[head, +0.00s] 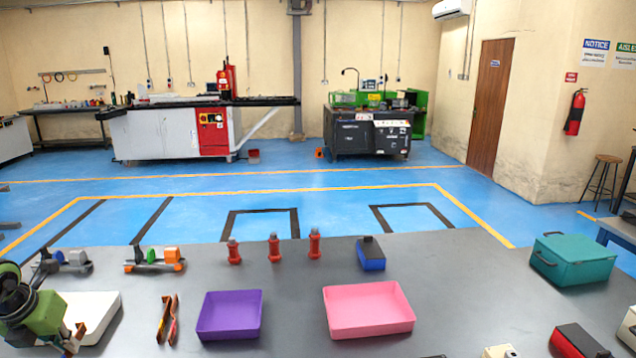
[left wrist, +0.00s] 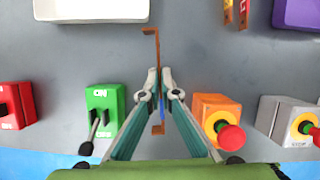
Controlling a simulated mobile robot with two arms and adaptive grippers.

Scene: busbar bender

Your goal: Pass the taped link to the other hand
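The taped link is a thin copper-coloured bar with bent ends and a blue tape band. In the left wrist view the link (left wrist: 157,52) runs lengthwise between the fingertips of my left gripper (left wrist: 159,82), which are closed in on it; it stands clear of the trays. In the head view my left gripper (head: 72,346) is at the bottom left corner, in front of the white tray, mostly cut off by the frame. My right gripper is in neither view.
A white tray (head: 98,312), two loose links (head: 168,318), a purple tray (head: 230,312) and a pink tray (head: 368,308) lie across the table. Red posts (head: 274,248) stand behind. A green switch box (left wrist: 104,110) and an orange button box (left wrist: 215,118) flank the gripper.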

